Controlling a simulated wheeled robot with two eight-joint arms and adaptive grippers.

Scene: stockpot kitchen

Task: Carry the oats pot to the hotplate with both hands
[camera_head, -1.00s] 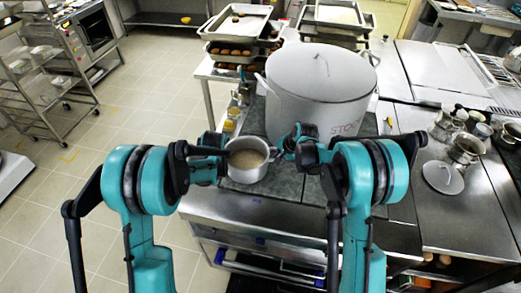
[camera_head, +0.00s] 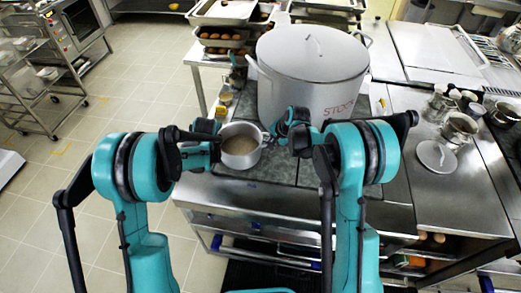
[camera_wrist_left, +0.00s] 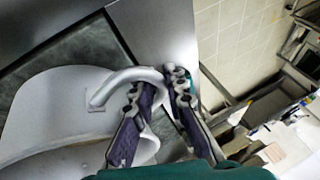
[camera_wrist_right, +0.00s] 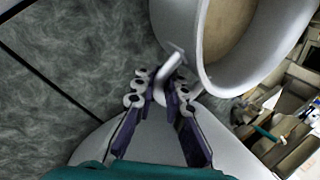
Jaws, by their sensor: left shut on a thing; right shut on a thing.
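The oats pot (camera_head: 240,152) is a small grey pot with pale brown oats inside, upright at the left end of the counter. My left gripper (camera_head: 213,138) is shut on its left handle, which shows in the left wrist view (camera_wrist_left: 118,78). My right gripper (camera_head: 272,133) is shut on its right handle; in the right wrist view the handle (camera_wrist_right: 170,70) lies between the fingers beside the pot wall. Whether the pot's base touches the counter cannot be told. Dark stone-like slabs (camera_head: 285,168) lie around it; which one is the hotplate is unclear.
A large lidded stockpot (camera_head: 312,85) stands close behind and right of the oats pot. Small jars (camera_head: 224,98) stand behind it on the left. A loose lid (camera_head: 437,155) and several metal cups (camera_head: 458,127) are on the right counter. The front counter strip is clear.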

